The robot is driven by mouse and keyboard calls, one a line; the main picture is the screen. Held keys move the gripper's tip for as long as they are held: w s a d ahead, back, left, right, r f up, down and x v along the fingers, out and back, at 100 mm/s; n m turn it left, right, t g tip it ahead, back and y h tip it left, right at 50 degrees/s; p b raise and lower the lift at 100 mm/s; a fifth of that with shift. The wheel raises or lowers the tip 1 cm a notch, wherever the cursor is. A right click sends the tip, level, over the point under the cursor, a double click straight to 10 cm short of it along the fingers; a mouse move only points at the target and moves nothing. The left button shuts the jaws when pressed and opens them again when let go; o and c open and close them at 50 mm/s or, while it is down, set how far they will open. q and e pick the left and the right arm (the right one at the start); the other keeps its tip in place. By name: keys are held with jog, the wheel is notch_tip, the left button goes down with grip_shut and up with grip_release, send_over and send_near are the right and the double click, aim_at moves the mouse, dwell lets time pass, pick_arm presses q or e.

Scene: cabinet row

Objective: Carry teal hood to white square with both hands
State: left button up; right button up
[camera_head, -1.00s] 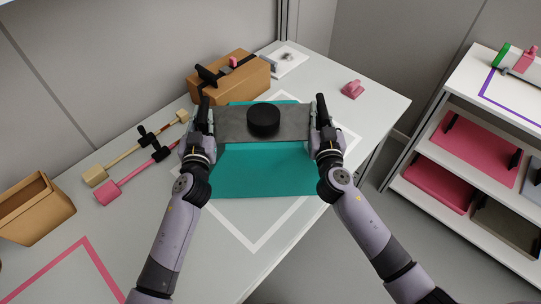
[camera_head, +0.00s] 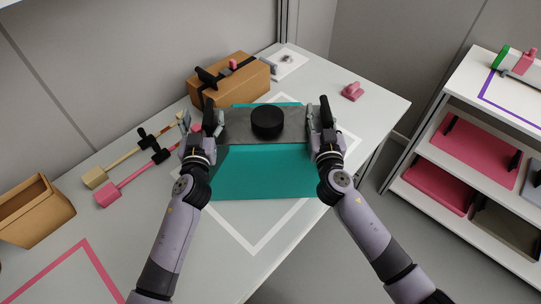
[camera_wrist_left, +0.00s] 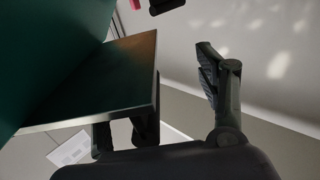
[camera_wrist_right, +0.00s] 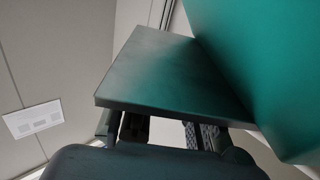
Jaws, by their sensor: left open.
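The teal hood (camera_head: 262,175) has a broad teal panel, a grey top face and a black round disc (camera_head: 267,122). It lies over the white square outline (camera_head: 252,247) on the table; whether it rests on the table is unclear. My left gripper (camera_head: 198,122) is open beside the hood's left end, and its spread finger shows in the left wrist view (camera_wrist_left: 215,85). My right gripper (camera_head: 319,120) is shut on the hood's right end. In the right wrist view, the hood (camera_wrist_right: 180,80) hides its fingertips.
A brown box (camera_head: 230,80) with a black strap stands behind the hood. Two long-handled mallets (camera_head: 105,194) lie left. An open tan box (camera_head: 35,212) is at far left, a small pink piece (camera_head: 352,91) at back right. White shelves (camera_head: 440,140) stand right, across a floor gap.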

jog(key=shift+r, duration=0.1)
pick_arm(q)
jog(key=s, duration=1.2)
jog(key=shift+f, duration=0.1)
pick_arm(e)
jog(key=shift+o, duration=0.4)
jog(key=o, duration=0.7)
jog(key=shift+o, duration=0.2)
jog(key=s, duration=1.1)
jog(key=shift+s, duration=0.55)
